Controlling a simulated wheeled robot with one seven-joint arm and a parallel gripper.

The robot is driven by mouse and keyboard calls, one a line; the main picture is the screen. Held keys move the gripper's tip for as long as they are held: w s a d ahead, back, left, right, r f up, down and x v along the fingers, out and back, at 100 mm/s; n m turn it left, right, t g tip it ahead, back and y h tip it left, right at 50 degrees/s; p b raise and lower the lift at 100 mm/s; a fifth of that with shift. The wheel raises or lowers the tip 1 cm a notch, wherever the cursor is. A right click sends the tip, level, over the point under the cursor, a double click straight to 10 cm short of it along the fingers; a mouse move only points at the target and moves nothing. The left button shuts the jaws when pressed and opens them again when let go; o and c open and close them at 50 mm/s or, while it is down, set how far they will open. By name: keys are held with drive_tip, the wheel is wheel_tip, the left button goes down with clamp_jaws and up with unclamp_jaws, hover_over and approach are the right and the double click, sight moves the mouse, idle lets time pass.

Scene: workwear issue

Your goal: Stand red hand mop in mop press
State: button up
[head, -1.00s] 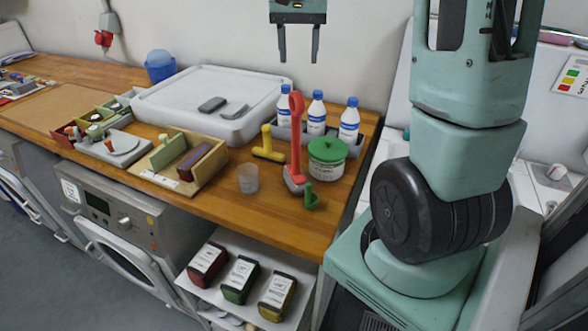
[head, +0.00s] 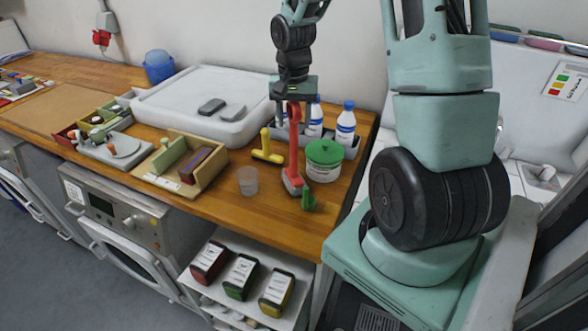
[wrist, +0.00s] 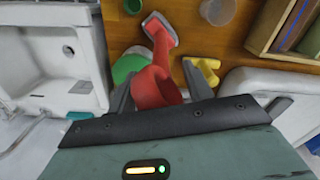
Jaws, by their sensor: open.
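The red hand mop (head: 294,150) stands upright near the right end of the wooden bench, its handle up and its pale head at the bench top. My gripper (head: 294,116) is open over it, pointing down, with its fingers on either side of the upper handle. In the wrist view the red mop (wrist: 153,88) lies between the two open fingers of my gripper (wrist: 160,90). I cannot tell whether either finger touches it. I cannot tell for sure which thing is the mop press.
A green-lidded jar (head: 324,160) stands close right of the mop, a yellow tool (head: 266,148) left, a small green tool (head: 308,200) in front. White bottles (head: 346,124) stand behind. A clear cup (head: 248,181) and white tray (head: 178,100) are further left. A white basin (wrist: 52,45) shows in the wrist view.

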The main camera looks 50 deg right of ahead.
drive_tip(key=shift+f, duration=0.3)
clamp_jaws()
drive_tip(key=shift+r, duration=0.15)
